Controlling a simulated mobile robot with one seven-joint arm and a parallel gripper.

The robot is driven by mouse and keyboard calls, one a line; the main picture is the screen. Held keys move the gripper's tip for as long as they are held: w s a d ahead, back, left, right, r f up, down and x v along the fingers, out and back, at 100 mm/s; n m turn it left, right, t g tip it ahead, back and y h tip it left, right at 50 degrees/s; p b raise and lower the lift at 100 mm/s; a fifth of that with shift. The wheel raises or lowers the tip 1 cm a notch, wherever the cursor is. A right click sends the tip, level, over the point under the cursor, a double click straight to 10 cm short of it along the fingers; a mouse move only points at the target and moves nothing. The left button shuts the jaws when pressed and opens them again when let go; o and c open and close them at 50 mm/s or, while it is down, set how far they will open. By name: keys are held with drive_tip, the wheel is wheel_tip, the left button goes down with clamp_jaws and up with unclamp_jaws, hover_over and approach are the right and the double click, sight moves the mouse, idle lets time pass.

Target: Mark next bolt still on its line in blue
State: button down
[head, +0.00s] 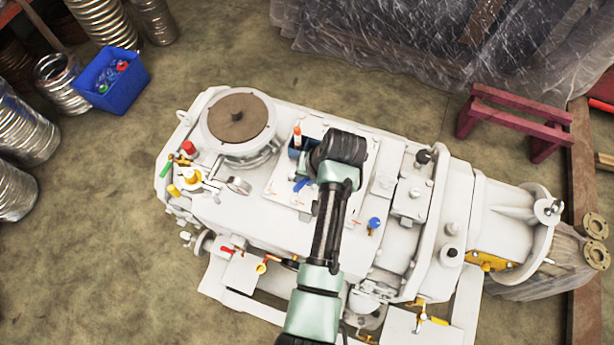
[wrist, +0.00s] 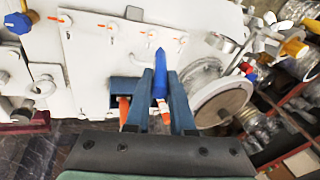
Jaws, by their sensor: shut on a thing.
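My gripper (wrist: 161,82) is shut on a blue marker (wrist: 160,64). The marker's tip points to the white cover plate (wrist: 90,50); whether it touches is unclear. The blue tip also shows in the head view (head: 301,184), beside my arm. The plate carries several pale bolts, one at upper left (wrist: 67,21) and another near its top middle (wrist: 113,28), with short orange lines beside them. An orange line (wrist: 182,40) lies just right of the marker tip. Whether each line is matched across bolt and plate is too small to tell. My arm hides part of the plate in the head view.
Coloured valves and a blue knob (head: 374,223) stick up around the machine.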

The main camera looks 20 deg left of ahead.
drive_tip(key=shift+r+p, duration=0.1)
drive_tip(key=shift+p, duration=0.2)
drive_tip(key=shift+f+b, duration=1.85)
drive_tip(key=shift+f, duration=0.65)
drive_tip(key=shift+f, duration=0.55)
drive_tip(key=shift+r+p, duration=2.7)
drive_tip(key=shift+r, duration=0.4)
